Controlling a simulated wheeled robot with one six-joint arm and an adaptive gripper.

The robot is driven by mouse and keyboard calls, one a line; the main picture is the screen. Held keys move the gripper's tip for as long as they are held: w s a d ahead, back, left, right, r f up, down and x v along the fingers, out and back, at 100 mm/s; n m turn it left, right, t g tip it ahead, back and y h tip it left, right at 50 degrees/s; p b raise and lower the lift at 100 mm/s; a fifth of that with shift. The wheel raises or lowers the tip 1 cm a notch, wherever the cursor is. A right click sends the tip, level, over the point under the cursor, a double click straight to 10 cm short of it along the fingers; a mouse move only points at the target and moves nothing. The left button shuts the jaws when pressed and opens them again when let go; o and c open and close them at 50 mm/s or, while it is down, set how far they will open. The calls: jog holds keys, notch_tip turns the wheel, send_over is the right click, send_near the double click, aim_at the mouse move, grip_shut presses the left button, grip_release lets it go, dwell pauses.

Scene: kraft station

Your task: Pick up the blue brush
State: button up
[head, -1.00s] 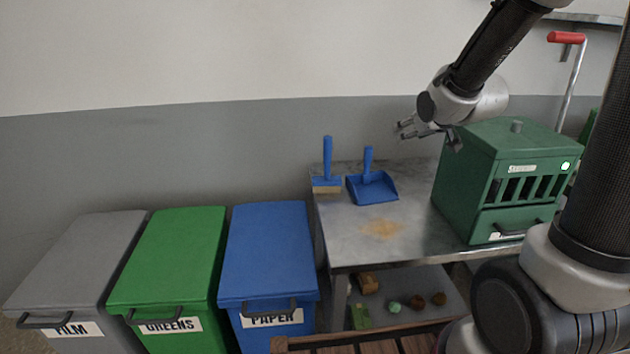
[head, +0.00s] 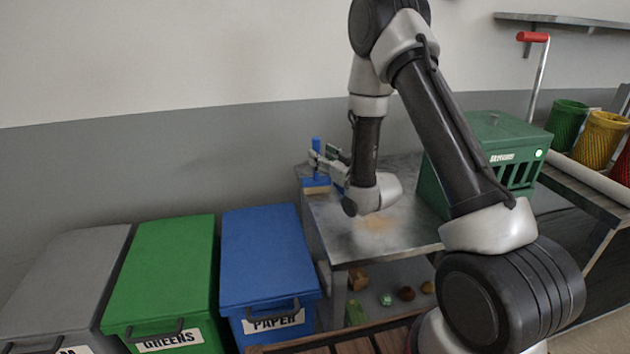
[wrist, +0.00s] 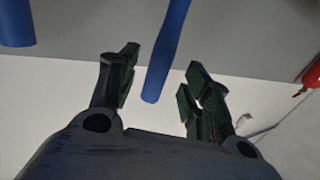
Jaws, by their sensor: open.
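The blue brush (head: 317,183) stands upright at the back left corner of the metal table (head: 337,235), its handle up and its tan bristles down. My gripper (head: 316,160) is open at the height of the handle, coming from the right. In the wrist view, which looks upside down, the brush's blue handle (wrist: 165,50) hangs between the two open fingers (wrist: 160,88), with gaps on both sides. Another blue handle (wrist: 15,22), likely the dustpan's, is at the upper left, outside the fingers. The dustpan is mostly hidden behind my arm in the head view.
A green slotted box (head: 510,150) stands at the table's right. Grey (head: 65,280), green (head: 165,265) and blue (head: 265,255) lidded bins stand to the left. Small items lie on the lower shelf. The grey wall is close behind the table.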

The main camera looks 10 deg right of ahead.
jog(key=x, duration=0.4)
jog(key=shift+d, duration=0.1)
grip_shut()
jog(key=shift+r, duration=0.1)
